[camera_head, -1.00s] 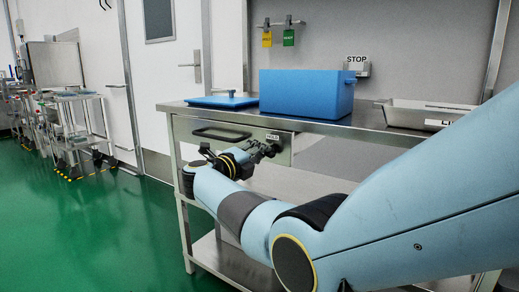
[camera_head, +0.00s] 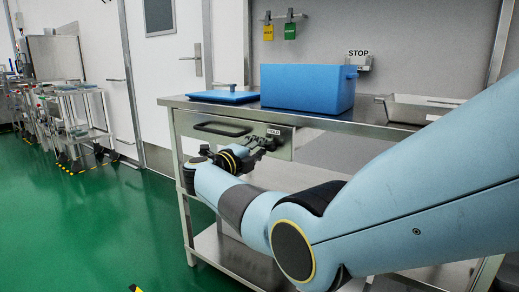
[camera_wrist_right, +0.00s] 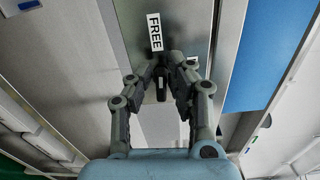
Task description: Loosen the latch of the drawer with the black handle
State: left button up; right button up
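The drawer with the black handle (camera_head: 221,130) is shut under the steel table's top, at its left end. A white label (camera_head: 272,131) sits on the right part of its front; in the right wrist view a white label (camera_wrist_right: 155,32) reads FREE. My right gripper (camera_head: 262,146) is at the drawer front, just below the label. In the wrist view its fingers (camera_wrist_right: 165,72) close in on both sides of a small dark latch knob (camera_wrist_right: 161,86). The fingertips partly hide the latch, and in the head view my gripper covers it. My left gripper is out of view.
On the steel table (camera_head: 370,124) stand a blue box (camera_head: 306,90), a flat blue lid (camera_head: 223,97) and a metal tray (camera_head: 415,109).

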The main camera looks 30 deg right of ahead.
jog(key=shift+o, duration=1.2)
jog(key=v, duration=0.7)
jog(key=shift+a, duration=0.25)
